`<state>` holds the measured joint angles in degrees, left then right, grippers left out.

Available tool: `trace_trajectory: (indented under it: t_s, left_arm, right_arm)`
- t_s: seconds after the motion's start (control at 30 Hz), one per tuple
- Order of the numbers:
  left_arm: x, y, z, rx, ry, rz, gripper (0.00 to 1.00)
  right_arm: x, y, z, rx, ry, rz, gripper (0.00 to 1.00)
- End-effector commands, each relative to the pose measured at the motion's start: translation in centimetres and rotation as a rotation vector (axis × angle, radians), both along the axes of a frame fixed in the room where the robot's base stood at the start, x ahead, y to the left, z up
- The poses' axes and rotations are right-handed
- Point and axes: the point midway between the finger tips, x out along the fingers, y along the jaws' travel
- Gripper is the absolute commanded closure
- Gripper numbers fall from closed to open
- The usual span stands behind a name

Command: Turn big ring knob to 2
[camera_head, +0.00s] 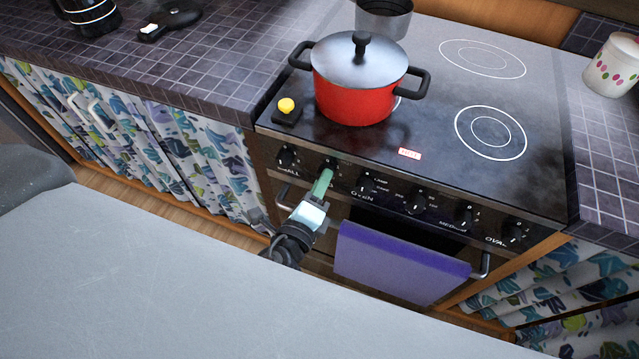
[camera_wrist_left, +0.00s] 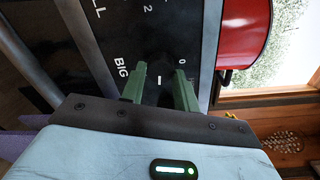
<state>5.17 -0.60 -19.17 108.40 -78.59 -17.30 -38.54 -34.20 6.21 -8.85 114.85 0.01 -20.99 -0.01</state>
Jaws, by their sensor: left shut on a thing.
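The big ring knob (camera_wrist_left: 160,85) is a black knob on the stove's front panel, beside the label BIG in the left wrist view. My left gripper (camera_head: 325,180) has green fingers and reaches the panel at the second knob from the left in the head view. In the left wrist view its fingers (camera_wrist_left: 160,88) are on either side of the knob, shut on it. A short white mark shows between the fingers. The printed 0 shows near the right finger and a 2 further up. The fingers hide part of the knob. My right gripper is not in view.
Other black knobs, including the leftmost one (camera_head: 287,156) and the oven knob (camera_head: 362,185), flank it. A red lidded pot (camera_head: 352,98) stands on the black cooktop (camera_head: 430,110). A purple towel (camera_head: 400,262) hangs on the oven handle below. A yellow-topped black object (camera_head: 286,106) sits near the cooktop's left edge.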

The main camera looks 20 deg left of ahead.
Motion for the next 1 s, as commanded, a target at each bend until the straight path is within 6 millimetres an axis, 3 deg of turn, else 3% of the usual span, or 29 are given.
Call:
trace_trajectory:
  t_s: [0.37, 0.4, 0.53, 1.0]
  left_arm:
    - [0.10, 0.09, 0.17, 0.003, -0.004, 0.002, 0.92]
    - [0.11, 0.09, 0.18, 0.003, -0.004, 0.002, 0.64]
    - [0.08, 0.06, 0.14, 0.003, -0.003, 0.001, 0.47]
    - [0.10, 0.16, 0.08, 0.002, -0.001, 0.000, 0.47]
  right_arm:
    - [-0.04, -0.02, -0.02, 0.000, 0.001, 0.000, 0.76]
    - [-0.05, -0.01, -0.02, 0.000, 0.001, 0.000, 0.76]
    - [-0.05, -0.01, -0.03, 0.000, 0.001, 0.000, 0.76]
    - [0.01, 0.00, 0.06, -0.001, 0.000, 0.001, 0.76]
